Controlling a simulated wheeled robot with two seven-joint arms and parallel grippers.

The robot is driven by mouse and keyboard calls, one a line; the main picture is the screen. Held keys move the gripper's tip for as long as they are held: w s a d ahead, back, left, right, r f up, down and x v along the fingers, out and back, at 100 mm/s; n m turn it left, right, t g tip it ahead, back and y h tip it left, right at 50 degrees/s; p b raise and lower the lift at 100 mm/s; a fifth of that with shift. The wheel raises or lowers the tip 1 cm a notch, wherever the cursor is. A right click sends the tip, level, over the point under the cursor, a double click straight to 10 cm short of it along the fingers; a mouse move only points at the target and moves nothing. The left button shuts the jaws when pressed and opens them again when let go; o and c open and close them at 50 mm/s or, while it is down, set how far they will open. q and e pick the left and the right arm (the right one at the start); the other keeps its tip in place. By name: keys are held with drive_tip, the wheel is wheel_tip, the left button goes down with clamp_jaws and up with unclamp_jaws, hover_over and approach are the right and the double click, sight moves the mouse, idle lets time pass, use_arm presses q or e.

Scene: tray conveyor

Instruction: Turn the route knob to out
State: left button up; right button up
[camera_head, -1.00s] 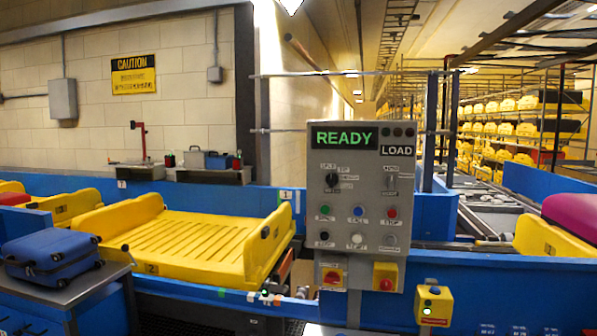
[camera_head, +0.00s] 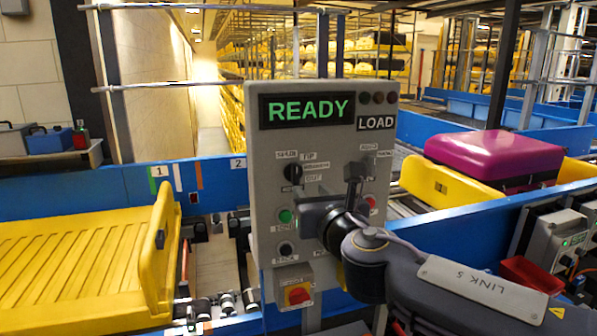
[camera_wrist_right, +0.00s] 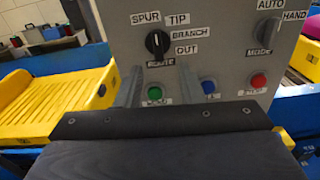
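The route knob (camera_head: 293,172) is a black rotary knob on the grey control panel (camera_head: 262,235). In the right wrist view the knob (camera_wrist_right: 157,43) has the labels SPUR, TIP, BRANCH and OUT around it and ROUTE below. Its grip bar looks near upright; I cannot tell for sure which label it points to. My right gripper (camera_wrist_right: 164,74) is open, with its two grey fingers apart, just below the knob and empty. In the head view the right gripper (camera_head: 330,205) is in front of the panel and hides some buttons. My left gripper is not in view.
The panel display (camera_head: 307,109) reads READY, beside a LOAD label. A mode knob (camera_wrist_right: 264,38) and several coloured buttons share the panel. A yellow tray (camera_head: 95,260) stands left; a magenta suitcase (camera_head: 495,155) lies on a yellow tray at right. A blue rail (camera_head: 460,235) runs behind my arm.

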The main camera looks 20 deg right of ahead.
sight(297, 175)
drive_tip(key=shift+n, duration=0.3)
drive_tip(key=w, duration=0.5)
drive_tip(key=w+p, duration=0.1)
drive_tip(key=w, duration=0.1)
drive_tip(key=shift+w+a+r, duration=0.2)
drive_tip(key=shift+w+a, duration=0.05)
drive_tip(key=shift+w, duration=0.15)
clamp_jaws()
